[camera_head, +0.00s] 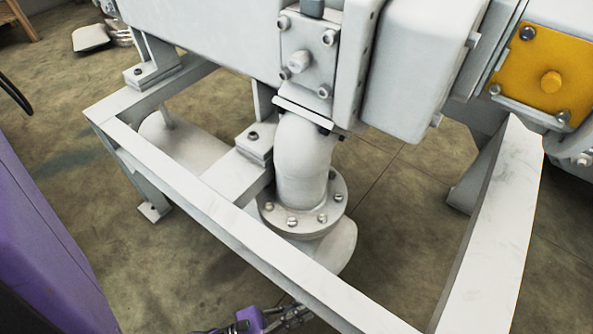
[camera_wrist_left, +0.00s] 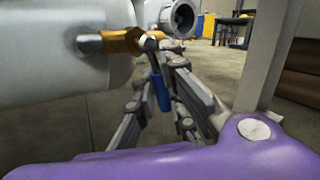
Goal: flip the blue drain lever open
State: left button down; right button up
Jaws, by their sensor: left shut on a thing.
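The blue drain lever (camera_wrist_left: 162,92) shows in the left wrist view, pointing downward from a brass valve (camera_wrist_left: 120,41) on a short pipe out of a white rounded body (camera_wrist_left: 60,85). My left gripper (camera_wrist_left: 163,74) has its grey fingers around the lever and is shut on it. In the head view my left gripper (camera_head: 292,316) shows only in part at the bottom edge, below the white frame's front beam. The lever and valve cannot be seen in the head view. My right gripper is in neither view.
The white steel frame (camera_head: 215,225) surrounds a flanged pipe elbow (camera_head: 303,165) in the head view. A yellow plate (camera_head: 545,75) is at the upper right. A pale post (camera_wrist_left: 262,60) stands to the right in the wrist view. Open floor (camera_head: 60,130) lies left of the frame.

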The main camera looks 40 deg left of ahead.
pick_arm(q)
jog(key=shift+s+d+n+t, duration=0.1)
jog(key=shift+d+n+t, duration=0.1)
jog(key=shift+n+t, duration=0.25)
jog(key=c, duration=1.8)
grip_release()
jog(key=shift+r, duration=0.1)
jog(key=shift+a, duration=0.1)
